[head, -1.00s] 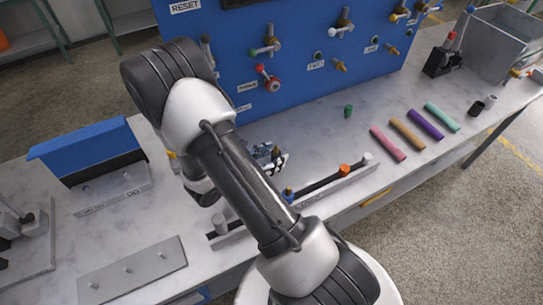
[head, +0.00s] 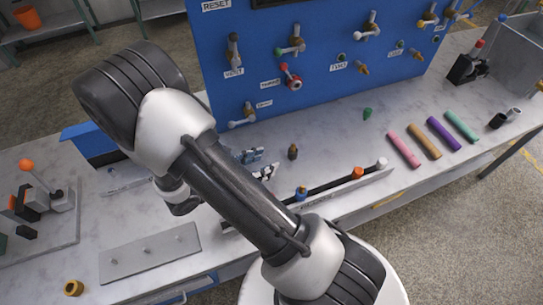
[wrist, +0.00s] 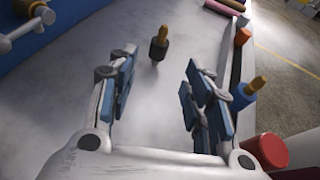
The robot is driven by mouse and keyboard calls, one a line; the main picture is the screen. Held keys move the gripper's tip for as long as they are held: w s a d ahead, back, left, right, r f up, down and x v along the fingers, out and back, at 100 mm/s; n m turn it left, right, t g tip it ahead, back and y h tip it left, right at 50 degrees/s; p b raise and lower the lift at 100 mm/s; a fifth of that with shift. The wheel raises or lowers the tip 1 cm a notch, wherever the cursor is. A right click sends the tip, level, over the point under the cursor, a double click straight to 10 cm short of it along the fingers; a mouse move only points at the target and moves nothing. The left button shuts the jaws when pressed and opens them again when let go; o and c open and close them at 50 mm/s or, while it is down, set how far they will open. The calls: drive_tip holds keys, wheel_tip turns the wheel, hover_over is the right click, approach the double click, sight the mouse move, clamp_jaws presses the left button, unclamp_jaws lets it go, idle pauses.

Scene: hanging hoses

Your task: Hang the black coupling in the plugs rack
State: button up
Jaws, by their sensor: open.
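The black coupling (head: 292,153), dark-bodied with a brass tip, stands upright on the bench. In the wrist view the coupling (wrist: 158,48) is ahead of the fingers, roughly in line with the gap between them. My gripper (head: 258,164) is open and empty, left of the coupling in the head view and apart from it. Its blue-padded fingers (wrist: 163,75) are spread in the wrist view. The plugs rack (head: 337,188) is a low slotted rail along the front edge. It holds a blue, brass-tipped piece (head: 301,193), an orange one (head: 357,173) and a white one (head: 381,163).
A red cylinder (wrist: 264,151) is close to my right finger. The blue panel (head: 330,100) with valves rises behind. A small green piece (head: 367,113) and several coloured tubes (head: 404,150) lie to the right. A grey pegged plate (head: 150,256) is front left.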

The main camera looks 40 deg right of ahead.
drive_tip(key=s+a+r+m+g+y, duration=0.1)
drive_tip(key=s+r+m+y, duration=0.3)
drive_tip(key=r, duration=0.3)
drive_tip(key=s+a+r+m+g+y, duration=0.1)
drive_tip(key=s+r+m+g+y, duration=0.1)
drive_tip(key=s+r+m, duration=0.3)
drive_tip(key=s+a+r+m+t+y, duration=0.5)
drive_tip(key=a+r+m, duration=0.4)
drive_tip(key=r, duration=0.3)
drive_tip(key=t+y, duration=0.1)
drive_tip(key=y, duration=0.1)
drive_tip(key=shift+m+t+y, duration=0.3)
drive_tip(key=shift+m+t, duration=0.1)
drive_tip(key=shift+o, duration=0.5)
drive_tip(key=shift+s, duration=0.1)
